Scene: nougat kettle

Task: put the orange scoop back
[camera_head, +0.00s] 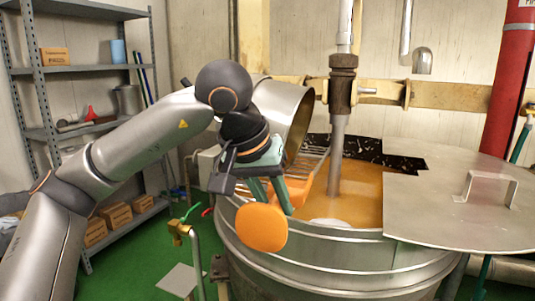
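The orange scoop (262,228) is at the left rim of the big metal kettle (330,262). Its round orange face hangs in front of the kettle's outer wall, and another orange part (305,186) shows behind the fingers, over the rim. My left gripper (272,203) points down with its green fingers at the scoop, orange showing on both sides of them. It appears shut on the scoop; the exact contact is partly hidden. My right gripper is not in view.
The kettle holds orange-brown liquid (360,195) around a vertical shaft (335,155). A metal lid (450,225) covers its right side. A tilted metal drum (290,105) is behind my gripper. A tap (182,230) stands left of the kettle. Shelves (85,70) stand far left.

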